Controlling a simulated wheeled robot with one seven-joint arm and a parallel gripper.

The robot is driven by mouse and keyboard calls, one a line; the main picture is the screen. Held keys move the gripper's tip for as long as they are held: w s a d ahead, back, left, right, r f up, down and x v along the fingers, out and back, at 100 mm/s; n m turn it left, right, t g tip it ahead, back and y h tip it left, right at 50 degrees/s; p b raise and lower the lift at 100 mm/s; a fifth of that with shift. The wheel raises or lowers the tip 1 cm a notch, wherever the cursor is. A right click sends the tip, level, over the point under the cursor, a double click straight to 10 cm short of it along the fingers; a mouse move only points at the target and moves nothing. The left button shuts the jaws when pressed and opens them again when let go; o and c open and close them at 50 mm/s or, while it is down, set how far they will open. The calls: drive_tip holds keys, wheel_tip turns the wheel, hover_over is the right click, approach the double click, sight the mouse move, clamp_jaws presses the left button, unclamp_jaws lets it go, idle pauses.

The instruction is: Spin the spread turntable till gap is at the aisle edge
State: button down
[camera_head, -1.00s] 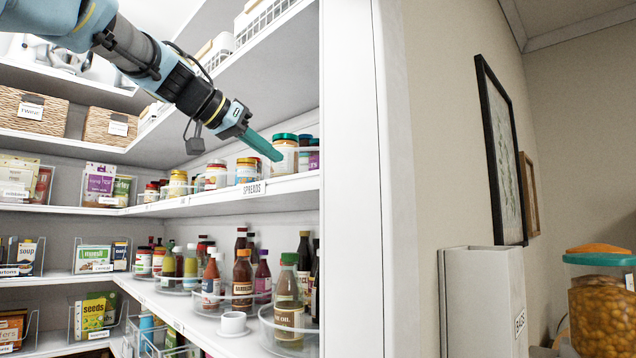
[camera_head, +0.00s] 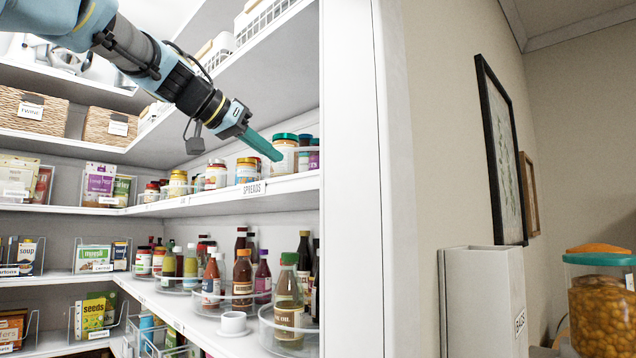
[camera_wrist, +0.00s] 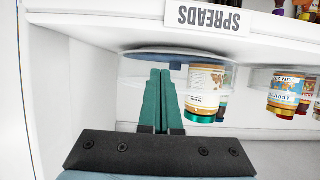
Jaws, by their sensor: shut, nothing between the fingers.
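The spreads turntable is a clear round tray on the shelf marked SPREADS (camera_head: 254,188). In the wrist view, which shows the shelf upside down, its clear rim (camera_wrist: 135,66) shows. A jar with a white and orange label (camera_wrist: 205,85) stands on it, right of my fingers. My gripper (camera_wrist: 160,75) is shut and empty, its teal fingers together at the turntable's rim; I cannot tell whether they touch it. In the head view my gripper (camera_head: 276,156) points down right, beside a teal-lidded jar (camera_head: 285,152). The turntable's far side is hidden.
A second clear turntable with jars (camera_wrist: 285,95) stands beside it. The shelf below holds sauce bottles (camera_head: 290,290) on clear turntables and a small white cup (camera_head: 233,322). A white upright post (camera_head: 350,180) closes the shelf's right end.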

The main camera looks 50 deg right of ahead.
sight(271, 166)
drive_tip(key=shift+w+d+p, duration=0.15)
drive_tip(key=shift+d+p, duration=0.25)
drive_tip(key=shift+d, duration=0.55)
drive_tip(key=shift+w, duration=0.1)
drive_tip(key=shift+w+a+p, duration=0.15)
drive_tip(key=shift+w+a, duration=0.05)
drive_tip(key=shift+w, duration=0.4)
drive_tip(key=shift+w+a+p, duration=0.15)
drive_tip(key=shift+w, duration=0.45)
drive_tip(key=shift+w, duration=0.15)
drive_tip(key=shift+w+d+p, duration=0.25)
drive_tip(key=shift+w+p, duration=0.3)
drive_tip(key=shift+w, duration=0.5)
drive_tip(key=shift+w, duration=0.1)
